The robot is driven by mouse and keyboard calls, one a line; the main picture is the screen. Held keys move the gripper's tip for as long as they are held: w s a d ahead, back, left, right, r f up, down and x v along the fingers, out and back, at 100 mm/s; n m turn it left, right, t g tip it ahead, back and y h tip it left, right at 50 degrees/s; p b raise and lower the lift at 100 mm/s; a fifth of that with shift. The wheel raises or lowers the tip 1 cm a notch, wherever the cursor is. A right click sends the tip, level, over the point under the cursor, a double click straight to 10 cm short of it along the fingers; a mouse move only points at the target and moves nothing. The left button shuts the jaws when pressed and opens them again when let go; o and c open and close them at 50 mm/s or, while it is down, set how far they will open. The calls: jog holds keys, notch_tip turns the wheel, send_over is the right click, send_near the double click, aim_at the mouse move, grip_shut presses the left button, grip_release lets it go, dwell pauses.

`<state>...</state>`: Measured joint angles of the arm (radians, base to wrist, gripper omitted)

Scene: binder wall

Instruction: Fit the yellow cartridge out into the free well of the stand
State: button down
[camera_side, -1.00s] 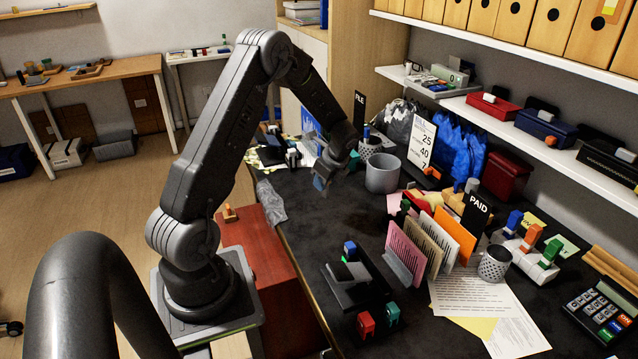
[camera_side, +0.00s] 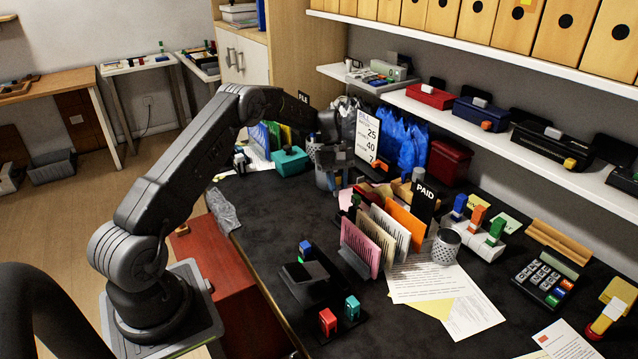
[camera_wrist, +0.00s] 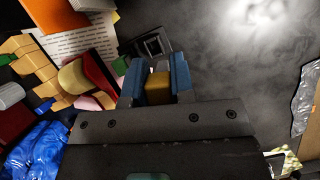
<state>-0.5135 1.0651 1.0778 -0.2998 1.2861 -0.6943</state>
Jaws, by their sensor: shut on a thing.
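My gripper (camera_side: 338,158) is above the far part of the dark desk, in front of the price sign. In the wrist view my gripper (camera_wrist: 155,82) has its two blue fingers shut on the yellow cartridge (camera_wrist: 158,88), which sits between them. The cartridge is not clear in the side view. The black stand (camera_side: 305,285) appears to be the dark piece on the near desk, with a blue-topped block behind it and red and teal blocks in front. In the wrist view a dark framed piece (camera_wrist: 152,45), perhaps part of it, lies beyond the fingertips. I cannot make out the free well.
A file rack (camera_side: 362,245) of coloured cards stands right of the stand, with a mesh cup (camera_side: 446,246) beyond. A teal box (camera_side: 290,161) is at the back left. The desk's left middle is clear.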

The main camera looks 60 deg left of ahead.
jog(key=shift+w+d+r+n+t, duration=0.25)
jog(key=shift+w+d+n+t, duration=0.4)
jog(key=shift+n, duration=0.75)
jog(key=shift+w+d, duration=0.1)
jog(key=shift+w, duration=0.1)
jog(key=shift+f, duration=2.9)
jog(key=shift+f, duration=1.9)
jog(key=shift+r, duration=0.15)
jog(key=shift+r, duration=1.4)
jog(key=shift+f, duration=1.2)
